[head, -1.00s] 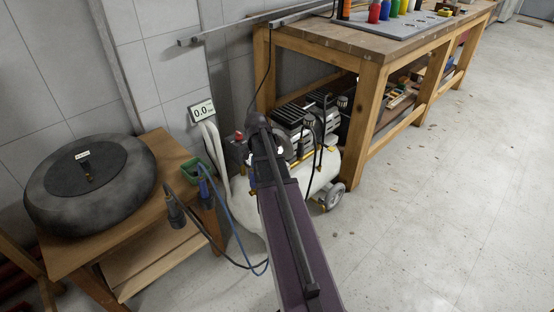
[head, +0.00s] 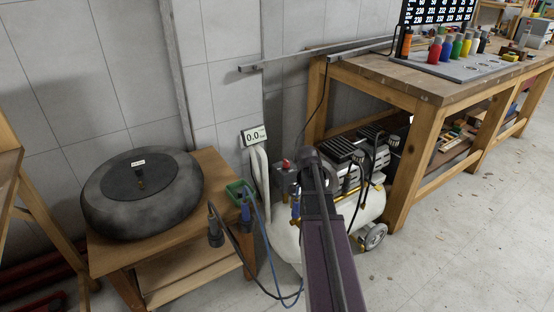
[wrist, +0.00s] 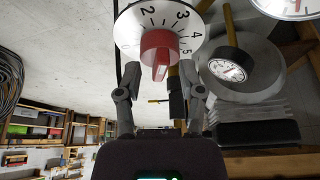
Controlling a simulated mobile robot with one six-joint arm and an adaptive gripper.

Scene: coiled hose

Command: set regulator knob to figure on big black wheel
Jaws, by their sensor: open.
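A red regulator knob (wrist: 158,52) sits on a white dial (wrist: 132,32) at the top of the wrist view. The figures 2, 3, 4 and 5 show around it; the knob's narrow end points down in the picture. My gripper (wrist: 158,96) is open, its fingers apart to either side just below the knob, not closed on it. The big black wheel (head: 108,212) lies flat on a low wooden table at the left of the head view. A small white label (head: 138,163) on it is too small to read. My arm hides part of the compressor (head: 285,238).
A workbench (head: 385,68) with coloured bottles stands at the right. The floor at the right is clear.

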